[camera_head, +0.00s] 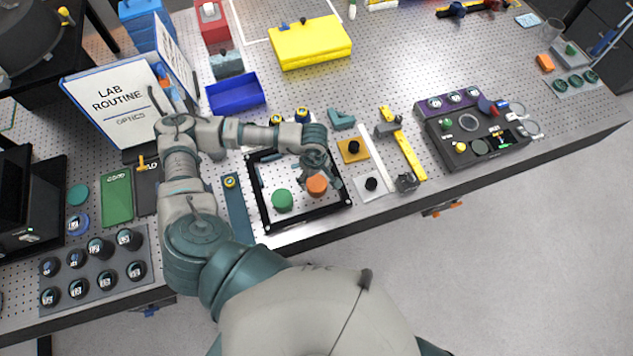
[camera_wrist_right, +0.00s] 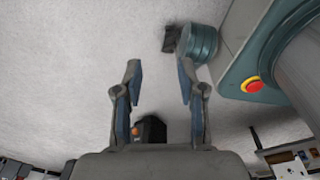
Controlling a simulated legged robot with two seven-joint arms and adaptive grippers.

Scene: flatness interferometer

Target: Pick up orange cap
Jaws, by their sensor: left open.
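The orange cap (camera_head: 317,185) sits inside a black-framed square tray (camera_head: 262,207) near the front edge of the bench in the head view. A green cap (camera_head: 282,200) lies to its left in the same tray. My left gripper (camera_head: 318,172) is over the tray, right above and behind the orange cap, with its fingers pointing down and open. Whether the fingers touch the cap cannot be told. My right gripper (camera_wrist_right: 158,95) shows in the right wrist view with its two fingers apart and nothing between them, over grey floor.
A blue bin (camera_head: 236,92) and a yellow box (camera_head: 310,43) stand behind. A yellow rail tool (camera_head: 404,145) and a dark component panel (camera_head: 470,130) are to the right. A white Lab Routine sign (camera_head: 115,100) stands to the left.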

